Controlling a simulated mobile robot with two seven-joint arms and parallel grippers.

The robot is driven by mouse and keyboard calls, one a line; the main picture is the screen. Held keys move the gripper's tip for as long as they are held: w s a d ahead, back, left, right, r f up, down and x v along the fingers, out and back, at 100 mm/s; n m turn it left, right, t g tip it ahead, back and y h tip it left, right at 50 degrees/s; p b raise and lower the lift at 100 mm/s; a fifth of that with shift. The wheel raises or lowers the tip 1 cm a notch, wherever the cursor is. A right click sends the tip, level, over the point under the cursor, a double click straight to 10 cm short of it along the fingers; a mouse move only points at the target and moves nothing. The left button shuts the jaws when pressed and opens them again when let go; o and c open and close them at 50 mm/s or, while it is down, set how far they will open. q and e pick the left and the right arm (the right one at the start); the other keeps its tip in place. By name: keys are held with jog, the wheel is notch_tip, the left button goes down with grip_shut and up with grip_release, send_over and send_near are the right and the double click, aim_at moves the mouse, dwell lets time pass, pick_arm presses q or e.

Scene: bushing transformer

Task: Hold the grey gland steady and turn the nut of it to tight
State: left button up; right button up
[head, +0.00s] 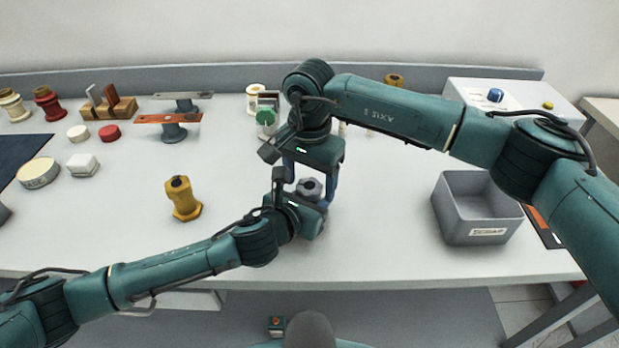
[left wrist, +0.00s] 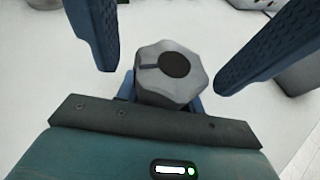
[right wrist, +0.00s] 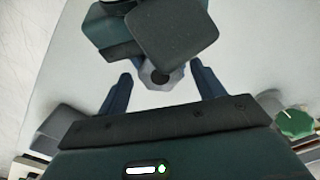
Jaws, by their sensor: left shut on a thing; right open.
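The grey gland (head: 309,187) stands upright near the front middle of the table, its ribbed nut with a dark round centre on top. It also shows in the left wrist view (left wrist: 170,72) and the right wrist view (right wrist: 161,76). My left gripper (head: 308,203) is shut on the gland below the nut, from the near side; its fingertips are mostly hidden. My right gripper (right wrist: 161,88) is open above, with one finger on each side of the nut and gaps between fingers and nut. The gland's lower body is hidden by the left gripper.
A yellow gland (head: 182,200) stands to the left. A grey scrap bin (head: 478,230) stands to the right. A device with a green knob (head: 265,117) is behind the right gripper. Small parts and a wooden block (head: 108,110) fill the back left. The front left is clear.

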jog(key=shift+c, duration=0.5)
jog(key=c, duration=0.9)
jog(key=shift+m, duration=2.3)
jog(key=o, duration=1)
